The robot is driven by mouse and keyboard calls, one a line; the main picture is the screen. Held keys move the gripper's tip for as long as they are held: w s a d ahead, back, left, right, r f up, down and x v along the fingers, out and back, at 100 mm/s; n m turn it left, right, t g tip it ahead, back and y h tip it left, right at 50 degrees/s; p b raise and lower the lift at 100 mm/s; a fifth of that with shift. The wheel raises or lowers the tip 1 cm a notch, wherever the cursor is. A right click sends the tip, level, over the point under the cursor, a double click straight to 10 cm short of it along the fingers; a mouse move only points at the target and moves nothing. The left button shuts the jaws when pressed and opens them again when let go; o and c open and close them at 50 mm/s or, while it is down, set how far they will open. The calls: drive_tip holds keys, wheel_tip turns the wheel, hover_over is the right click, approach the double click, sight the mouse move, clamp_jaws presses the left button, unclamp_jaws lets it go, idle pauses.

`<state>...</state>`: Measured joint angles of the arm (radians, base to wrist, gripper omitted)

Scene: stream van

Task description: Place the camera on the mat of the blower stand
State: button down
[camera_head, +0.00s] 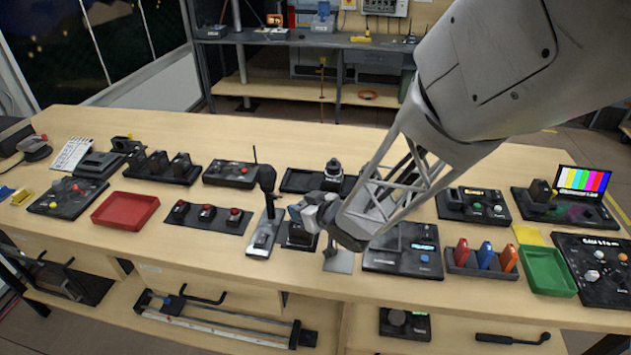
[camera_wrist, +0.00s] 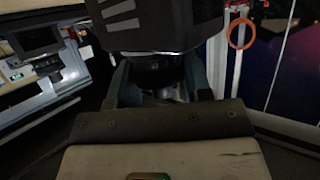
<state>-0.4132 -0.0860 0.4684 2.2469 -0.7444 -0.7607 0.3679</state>
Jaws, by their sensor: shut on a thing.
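My gripper (camera_head: 312,214) is over the front middle of the bench. In the wrist view my gripper (camera_wrist: 161,82) is shut on a dark, blocky thing with grey marks, which looks like the camera (camera_wrist: 155,22). In the head view the gripper mostly hides it. A black upright bulb-shaped thing that looks like the blower (camera_head: 333,170) stands behind the gripper, on a flat dark base that looks like the stand's mat (camera_head: 297,181). The left part of this mat shows bare. My arm covers some of the area to its right.
A tall black handle on a grey base (camera_head: 261,243) stands close left of the gripper. A dark block (camera_head: 299,236) shows just below it. A device with a lit display (camera_head: 402,260) lies to the right. A red tray (camera_head: 125,210) and a green tray (camera_head: 547,270) lie farther out.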

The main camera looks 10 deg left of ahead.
drive_tip(key=shift+f, duration=0.1)
idle(0.3)
drive_tip(key=c, duration=0.5)
unclamp_jaws()
drive_tip(key=shift+f, duration=0.1)
drive_tip(key=shift+c, duration=0.2)
drive_tip(key=shift+v, duration=1.15)
drive_tip(key=v, duration=0.9)
drive_tip(key=shift+s+d+r, duration=0.2)
drive_tip(key=shift+d, duration=0.1)
